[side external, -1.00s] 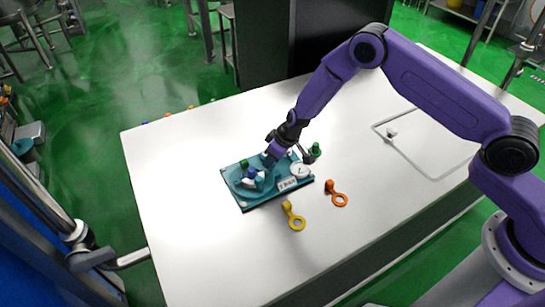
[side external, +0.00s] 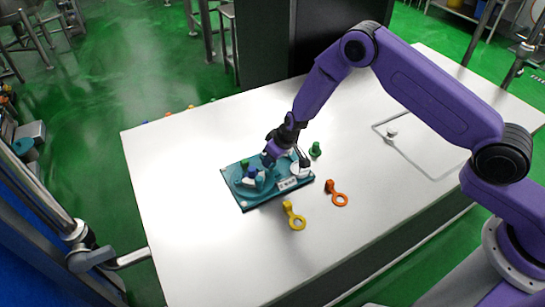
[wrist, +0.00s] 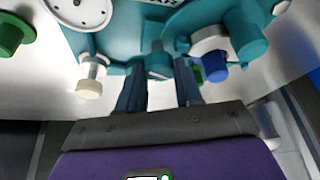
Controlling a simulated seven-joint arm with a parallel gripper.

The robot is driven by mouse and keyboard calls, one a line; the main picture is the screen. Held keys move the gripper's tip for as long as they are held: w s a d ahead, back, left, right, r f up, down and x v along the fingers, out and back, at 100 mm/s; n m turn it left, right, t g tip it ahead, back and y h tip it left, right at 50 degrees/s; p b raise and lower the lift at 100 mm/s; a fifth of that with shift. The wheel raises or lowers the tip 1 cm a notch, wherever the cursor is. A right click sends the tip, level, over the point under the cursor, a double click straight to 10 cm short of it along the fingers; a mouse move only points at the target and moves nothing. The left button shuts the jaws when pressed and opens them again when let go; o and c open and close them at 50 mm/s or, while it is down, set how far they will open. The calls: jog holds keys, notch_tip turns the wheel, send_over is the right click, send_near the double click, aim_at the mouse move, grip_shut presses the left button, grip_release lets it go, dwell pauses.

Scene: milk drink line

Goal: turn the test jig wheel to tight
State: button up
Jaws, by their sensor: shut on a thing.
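The teal test jig (side external: 244,204) lies flat on the white table. Its round teal wheel (side external: 237,181) is on the left part and carries upright green, blue and teal pegs. A white dial gauge (side external: 300,169) sits on the right part, with a small lettered plate (side external: 287,184) near the front edge. My gripper (side external: 267,160) reaches down at the back of the jig. In the wrist view its two dark fingers (wrist: 158,80) are closed around a teal peg (wrist: 158,62). How that peg joins the wheel, and the dial reading, cannot be made out.
A yellow ring-ended piece (side external: 294,216) and an orange one (side external: 337,194) lie in front of the jig. A green knob (side external: 315,150) stands to its right. A white knob (side external: 391,134) within a thin rectangular outline is further right.

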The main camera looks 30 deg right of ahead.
jog(key=o, duration=1)
jog(key=shift+o, duration=0.2)
jog(key=shift+r, duration=0.1)
jog(key=v, duration=1.7)
jog(key=shift+r, duration=0.1)
